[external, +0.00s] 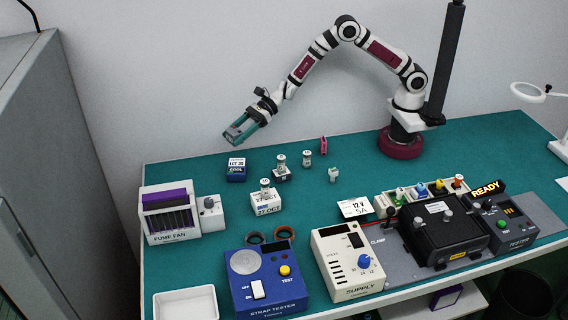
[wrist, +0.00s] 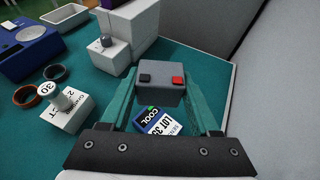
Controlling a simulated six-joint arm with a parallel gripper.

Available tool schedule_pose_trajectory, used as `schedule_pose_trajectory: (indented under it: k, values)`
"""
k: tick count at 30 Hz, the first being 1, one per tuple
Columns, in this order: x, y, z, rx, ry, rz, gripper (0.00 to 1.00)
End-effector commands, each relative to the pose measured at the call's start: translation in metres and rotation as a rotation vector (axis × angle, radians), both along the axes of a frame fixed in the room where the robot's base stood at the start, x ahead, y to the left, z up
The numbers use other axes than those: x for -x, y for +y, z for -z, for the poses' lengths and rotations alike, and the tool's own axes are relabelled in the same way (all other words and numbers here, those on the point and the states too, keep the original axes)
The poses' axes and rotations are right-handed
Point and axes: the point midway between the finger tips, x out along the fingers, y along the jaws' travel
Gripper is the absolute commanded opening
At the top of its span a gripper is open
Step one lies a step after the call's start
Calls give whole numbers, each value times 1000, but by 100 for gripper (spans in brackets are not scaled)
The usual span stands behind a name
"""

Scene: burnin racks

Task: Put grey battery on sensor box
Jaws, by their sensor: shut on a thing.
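The grey battery (wrist: 160,88), a grey block with a black and a red terminal on top, is held between the teal fingers of my gripper (wrist: 163,108). In the external view my gripper (external: 240,132) is in the air near the back wall, above the table's back left. A small blue box (external: 236,169) with a white label reading LOT 35 and COOL stands on the table below it. In the wrist view this blue box (wrist: 156,123) shows between the fingers, below the battery and apart from it. I take it for the sensor box; the battery hides part of the view around it.
A white 27 OCT box (external: 266,203) with a metal weight on it stands in front of the blue box. The fume fan (external: 170,215) is at the left, more small weights (external: 307,158) to the right. The strap tester (external: 263,280) and supply (external: 347,262) line the front.

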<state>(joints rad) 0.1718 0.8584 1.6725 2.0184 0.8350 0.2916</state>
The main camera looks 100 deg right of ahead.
Motion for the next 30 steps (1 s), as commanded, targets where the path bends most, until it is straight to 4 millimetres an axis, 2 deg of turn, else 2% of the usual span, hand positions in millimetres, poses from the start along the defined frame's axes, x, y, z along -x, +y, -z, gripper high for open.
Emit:
schedule_pose_trajectory:
  k: [3, 6, 13, 16, 25, 26, 30]
  values:
    - [-1, -7, 21, -1, 5, 34, 0]
    - [-1, -7, 46, -1, 4, 35, 0]
    - [-1, -7, 91, -1, 3, 32, 0]
    - [-2, -7, 100, -2, 0, 33, 0]
    - [-2, -7, 102, -1, -1, 32, 0]
    - [-1, -7, 103, -1, 0, 32, 64]
    - [-2, -7, 103, -1, -1, 32, 89]
